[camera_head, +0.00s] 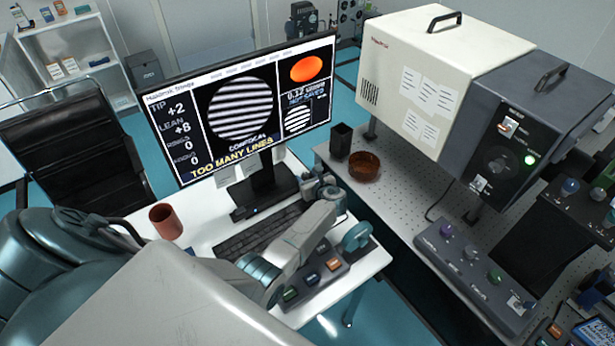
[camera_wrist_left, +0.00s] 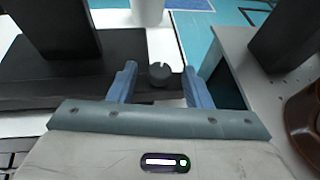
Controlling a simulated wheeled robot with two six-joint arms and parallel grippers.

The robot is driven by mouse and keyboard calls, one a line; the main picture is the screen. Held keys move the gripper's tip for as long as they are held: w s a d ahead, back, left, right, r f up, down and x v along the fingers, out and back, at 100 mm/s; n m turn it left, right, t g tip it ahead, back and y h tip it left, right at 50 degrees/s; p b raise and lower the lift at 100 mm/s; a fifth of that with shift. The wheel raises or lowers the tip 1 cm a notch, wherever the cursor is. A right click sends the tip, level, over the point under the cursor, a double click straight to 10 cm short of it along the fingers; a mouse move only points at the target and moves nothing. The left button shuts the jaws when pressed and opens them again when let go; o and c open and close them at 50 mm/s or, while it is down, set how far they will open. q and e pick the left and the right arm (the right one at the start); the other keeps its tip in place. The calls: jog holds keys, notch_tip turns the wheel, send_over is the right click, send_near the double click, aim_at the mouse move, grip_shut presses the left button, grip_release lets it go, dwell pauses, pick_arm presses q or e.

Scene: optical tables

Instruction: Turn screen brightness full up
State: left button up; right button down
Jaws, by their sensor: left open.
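The monitor screen (camera_head: 225,110) is lit, with striped round images, an orange disc and the words "TOO MANY LINES". Its black stand base (camera_wrist_left: 40,78) fills the left of the left wrist view. A small grey slotted knob (camera_wrist_left: 160,75) sits at the base's end. My left gripper (camera_wrist_left: 160,68) is open, its two blue fingers one on each side of the knob with gaps visible. In the head view my left gripper (camera_head: 326,188) is small beside the stand, and the knob cannot be made out. My right gripper is out of view.
A keyboard (camera_head: 258,230), a brown cup (camera_head: 166,221) and a button box (camera_head: 313,283) stand on the white desk. A black square cup (camera_head: 341,141) and an amber dish (camera_head: 364,166) stand on the optical table to the right, near the gripper.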

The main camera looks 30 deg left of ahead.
pick_arm(q)
jog(key=shift+a+f, duration=0.1)
grip_shut()
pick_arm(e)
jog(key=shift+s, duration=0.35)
